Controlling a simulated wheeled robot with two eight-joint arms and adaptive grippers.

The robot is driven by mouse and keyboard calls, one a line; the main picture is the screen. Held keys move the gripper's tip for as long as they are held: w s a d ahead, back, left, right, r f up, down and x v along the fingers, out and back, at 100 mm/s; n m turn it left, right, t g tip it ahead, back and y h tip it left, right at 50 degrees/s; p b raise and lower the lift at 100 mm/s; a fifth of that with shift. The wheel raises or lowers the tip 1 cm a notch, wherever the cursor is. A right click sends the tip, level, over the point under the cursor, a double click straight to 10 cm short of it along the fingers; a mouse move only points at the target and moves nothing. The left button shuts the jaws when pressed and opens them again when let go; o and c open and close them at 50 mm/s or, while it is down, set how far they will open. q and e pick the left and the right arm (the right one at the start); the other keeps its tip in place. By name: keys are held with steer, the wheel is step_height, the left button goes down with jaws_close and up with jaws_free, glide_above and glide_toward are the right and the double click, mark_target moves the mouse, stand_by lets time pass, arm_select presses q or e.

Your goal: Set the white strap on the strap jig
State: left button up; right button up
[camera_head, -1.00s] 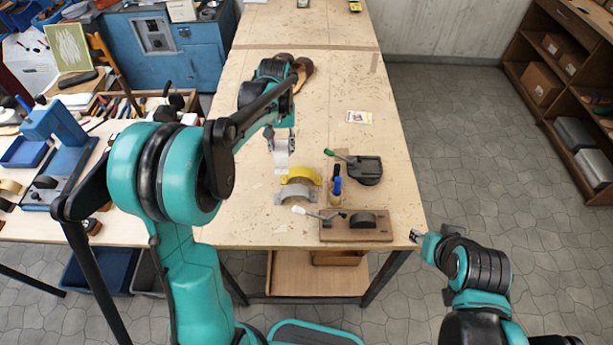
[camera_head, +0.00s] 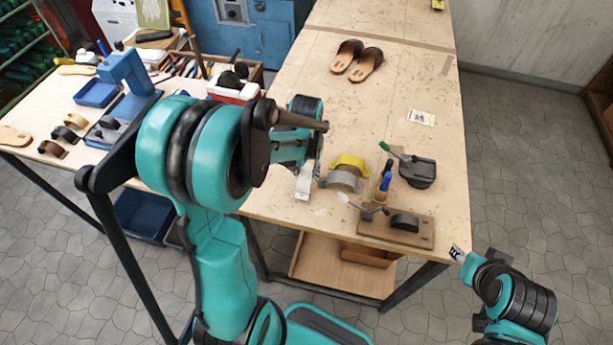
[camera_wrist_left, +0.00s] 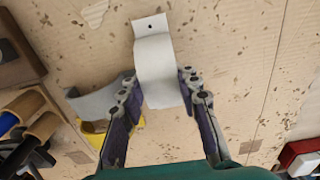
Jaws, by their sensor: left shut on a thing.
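My left gripper (camera_wrist_left: 158,86) is shut on the white strap (camera_wrist_left: 155,62), a curved band with a small hole at its end. In the head view the strap (camera_head: 303,184) hangs at the front left of the table, left of the grey strap (camera_head: 344,181). My left arm hides most of that gripper there. The strap jig (camera_head: 395,228), a brown board with a dark rounded block and a white-tipped lever, is at the table's front right, apart from the strap. My right gripper (camera_head: 458,253) is beyond the table's front right corner; its jaws are too small to judge.
A yellow strap (camera_head: 350,160) arches behind the grey one. A tool stand with blue and brown handles (camera_head: 385,181) and a black green-handled device (camera_head: 417,172) stand behind the jig. Sandals (camera_head: 357,60) lie farther back. The middle of the table is mostly clear.

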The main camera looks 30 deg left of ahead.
arm_select(q)
steer(key=shift+f, duration=0.7)
steer(key=shift+f, duration=0.1)
steer(key=o, duration=0.9)
steer(key=shift+o, duration=0.2)
